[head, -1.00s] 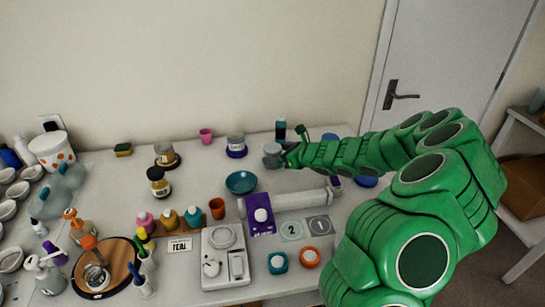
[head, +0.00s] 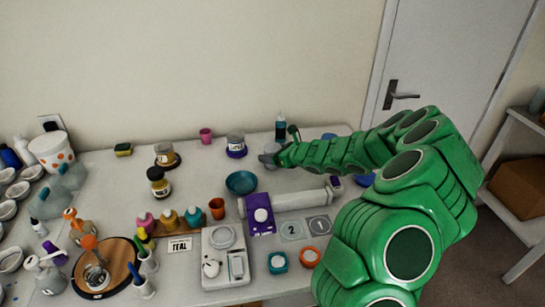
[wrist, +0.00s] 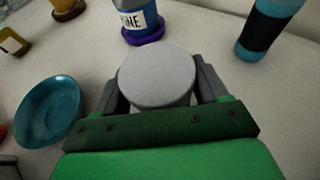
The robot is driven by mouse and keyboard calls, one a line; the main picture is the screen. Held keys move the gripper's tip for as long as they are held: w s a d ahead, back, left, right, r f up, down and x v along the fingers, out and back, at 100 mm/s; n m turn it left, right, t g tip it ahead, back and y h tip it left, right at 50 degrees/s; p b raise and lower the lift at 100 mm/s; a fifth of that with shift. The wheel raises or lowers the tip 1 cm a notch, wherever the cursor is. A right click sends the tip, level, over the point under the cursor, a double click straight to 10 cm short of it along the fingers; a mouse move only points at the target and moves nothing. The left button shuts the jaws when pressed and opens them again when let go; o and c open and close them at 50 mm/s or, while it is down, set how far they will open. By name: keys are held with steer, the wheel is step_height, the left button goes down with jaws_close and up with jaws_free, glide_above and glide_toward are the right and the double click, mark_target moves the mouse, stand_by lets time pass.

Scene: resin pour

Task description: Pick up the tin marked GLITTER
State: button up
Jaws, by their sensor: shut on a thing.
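A round tin with a plain pale grey lid (wrist: 157,76) stands between the fingers of my gripper (wrist: 157,90) in the wrist view. The gripper is shut on it, one finger on each side. No marking shows on the lid, and the tin's side is hidden, so I cannot read GLITTER on it. In the head view my gripper (head: 270,159) is at the back right of the worktable and partly covers the tin (head: 271,149). I cannot tell whether the tin is clear of the table.
A labelled jar on a purple coaster (head: 236,152) stands behind and left of the gripper. A teal bowl (head: 241,182) is at front left. A teal bottle (head: 280,128) stands just behind. A white roll (head: 300,199) lies in front. A pink cup (head: 205,134) is farther left.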

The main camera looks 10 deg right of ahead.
mark_target(272, 147)
steer(key=shift+c, duration=0.6)
steer(key=shift+r, duration=0.1)
steer(key=shift+r, duration=0.2)
step_height(272, 147, up, 3)
steer(key=shift+s+r, duration=0.1)
steer(key=shift+s, duration=0.05)
steer(key=s+r, duration=0.9)
steer(key=s, duration=0.4)
steer(key=shift+s+r, duration=0.15)
steer(key=shift+s, duration=0.25)
